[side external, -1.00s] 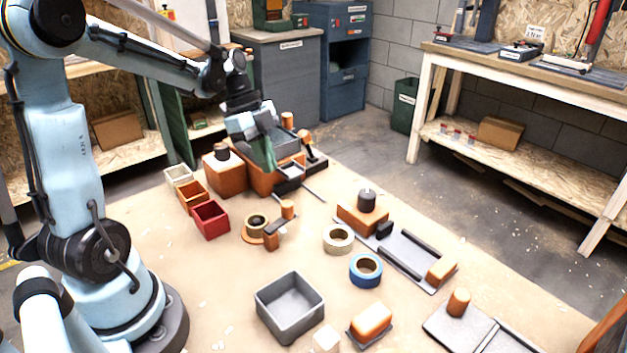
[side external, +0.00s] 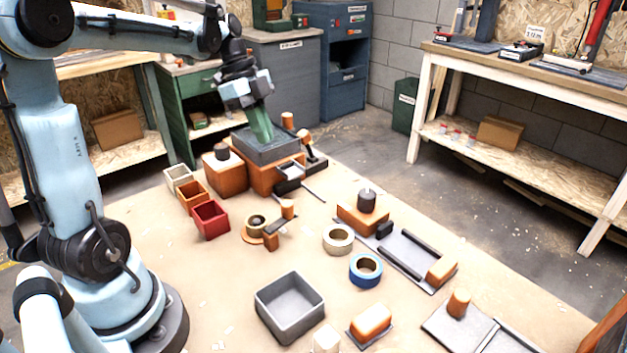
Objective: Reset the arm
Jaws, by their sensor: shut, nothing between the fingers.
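My gripper (side external: 262,132) is at the back left of the work surface, its green fingers pointing down. It is shut with nothing held. The fingertips are just above or in front of a grey tray-like top (side external: 268,148) on an orange block (side external: 275,179); I cannot tell whether they touch it. My arm reaches across from the left, its forearm close to level.
Small bins, one of them red (side external: 210,219), stand left of the orange block. A grey open bin (side external: 290,306), a blue tape roll (side external: 365,269) and a pale tape roll (side external: 338,238) lie nearer the front. A wooden bench (side external: 520,75) stands at the right.

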